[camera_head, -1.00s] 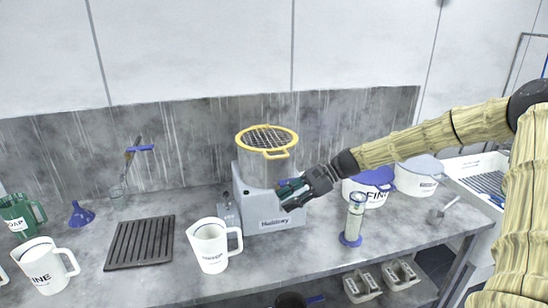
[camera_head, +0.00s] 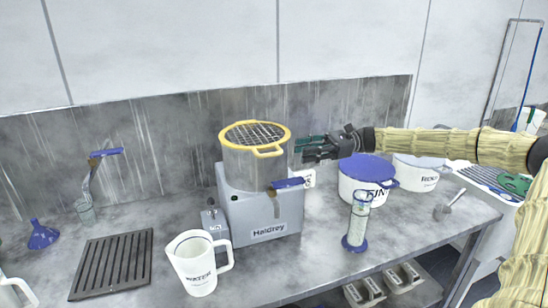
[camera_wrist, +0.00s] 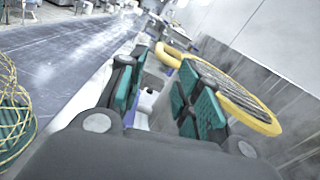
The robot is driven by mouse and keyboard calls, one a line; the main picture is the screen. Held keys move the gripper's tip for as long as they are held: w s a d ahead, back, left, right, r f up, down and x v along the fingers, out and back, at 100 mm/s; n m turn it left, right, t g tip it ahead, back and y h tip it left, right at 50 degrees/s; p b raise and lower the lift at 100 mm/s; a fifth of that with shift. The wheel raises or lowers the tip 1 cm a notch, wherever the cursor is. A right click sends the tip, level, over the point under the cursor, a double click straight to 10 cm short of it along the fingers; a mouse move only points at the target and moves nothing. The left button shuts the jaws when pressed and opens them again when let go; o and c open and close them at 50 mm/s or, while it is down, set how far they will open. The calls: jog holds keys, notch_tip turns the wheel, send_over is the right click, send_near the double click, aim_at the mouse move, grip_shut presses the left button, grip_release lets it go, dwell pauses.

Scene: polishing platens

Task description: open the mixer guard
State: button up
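The mixer guard (camera_head: 255,134), a yellow ring with a dark wire grid, lies flat on top of the clear bowl (camera_head: 250,172) of the grey mixer (camera_head: 262,214). Its yellow loop handle (camera_head: 269,152) sticks out at the front right. My gripper (camera_head: 303,148) is just right of this handle at about its height, fingers pointing left. In the wrist view, my gripper (camera_wrist: 160,85) has its green-padded fingers apart. The guard's yellow rim (camera_wrist: 250,105) shows behind the right finger, and the handle (camera_wrist: 175,53) shows near the fingertips. I cannot tell whether they touch.
A blue-handled lever (camera_head: 287,184) sticks out at the mixer's front. A white pot with a blue lid (camera_head: 366,168) stands below my arm, with a glass cylinder (camera_head: 358,220) before it. A white jug (camera_head: 197,262) and dark rack (camera_head: 113,263) are at the left.

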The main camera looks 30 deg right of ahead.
aim_at(272, 155)
jog(key=p+x, duration=0.1)
jog(key=x, duration=0.5)
jog(key=p+x, duration=0.1)
jog(key=x, duration=0.5)
jog(key=shift+s+a+r, duration=0.2)
jog(key=shift+r, duration=0.05)
jog(key=shift+d+f, duration=0.2)
jog(key=shift+d, duration=0.55)
grip_shut()
jog(key=shift+a, duration=0.1)
